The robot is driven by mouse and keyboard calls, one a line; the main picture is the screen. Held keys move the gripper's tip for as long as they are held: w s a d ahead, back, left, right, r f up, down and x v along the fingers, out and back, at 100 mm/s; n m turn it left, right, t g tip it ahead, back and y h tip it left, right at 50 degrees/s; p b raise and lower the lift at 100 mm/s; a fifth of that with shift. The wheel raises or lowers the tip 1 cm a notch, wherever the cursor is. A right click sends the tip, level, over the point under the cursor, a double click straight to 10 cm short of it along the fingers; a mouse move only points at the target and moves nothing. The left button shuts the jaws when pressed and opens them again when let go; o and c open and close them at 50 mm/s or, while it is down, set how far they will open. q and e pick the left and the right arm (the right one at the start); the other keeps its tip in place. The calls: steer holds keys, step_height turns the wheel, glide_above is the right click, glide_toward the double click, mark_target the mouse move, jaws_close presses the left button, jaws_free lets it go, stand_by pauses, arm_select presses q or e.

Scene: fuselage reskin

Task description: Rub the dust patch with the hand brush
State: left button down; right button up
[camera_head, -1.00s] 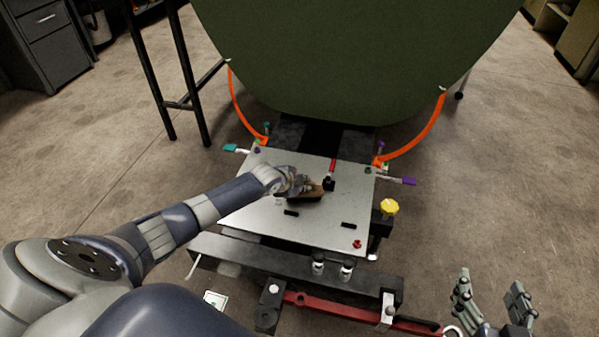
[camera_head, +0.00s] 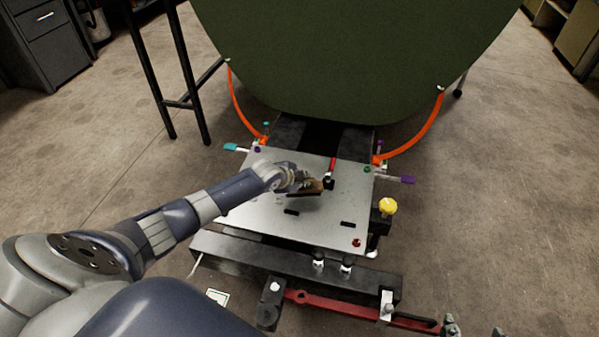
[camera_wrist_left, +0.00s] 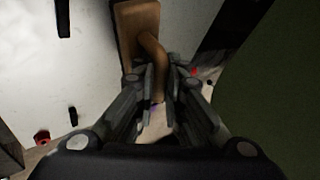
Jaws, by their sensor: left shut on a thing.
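My left gripper (camera_head: 298,181) is shut on the wooden hand brush (camera_head: 313,187) over the middle of the grey metal panel (camera_head: 260,208). The brush looks tilted; whether it touches the panel I cannot tell. In the left wrist view the fingers (camera_wrist_left: 160,80) close around the brush's curved brown handle (camera_wrist_left: 153,48), with its brown block (camera_wrist_left: 136,22) beyond. I cannot make out the dust patch; the arm and brush may cover it. My right gripper (camera_head: 474,331) shows only two separated fingertips at the bottom edge.
A red-handled tool (camera_head: 331,172) stands just right of the brush. Black slots and coloured fasteners dot the panel. A yellow knob (camera_head: 387,206) is at its right. The green fuselage skin (camera_head: 350,60) rises behind. A red bar (camera_head: 340,306) lies in front.

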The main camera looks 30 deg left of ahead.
arm_select(q)
steer(key=shift+r+p, duration=0.35)
steer(key=shift+r, duration=0.05)
steer(key=shift+r+p, duration=0.7)
steer(key=shift+p, duration=0.05)
steer(key=shift+r+p, duration=1.05)
steer(key=shift+p, duration=0.05)
steer(key=shift+r, duration=0.15)
arm_select(e)
steer(key=s+d+f+g, duration=0.1)
steer(key=s+f+g, duration=0.1)
steer(key=s, duration=0.3)
steer(key=s+d+f+g+h, duration=0.1)
steer(key=s+f+g, duration=0.2)
steer(key=s, duration=0.2)
steer(key=shift+d+f+g, duration=0.2)
steer(key=shift+d+g, duration=0.15)
steer(key=shift+g, duration=0.05)
arm_select(q)
steer(key=shift+d, duration=0.1)
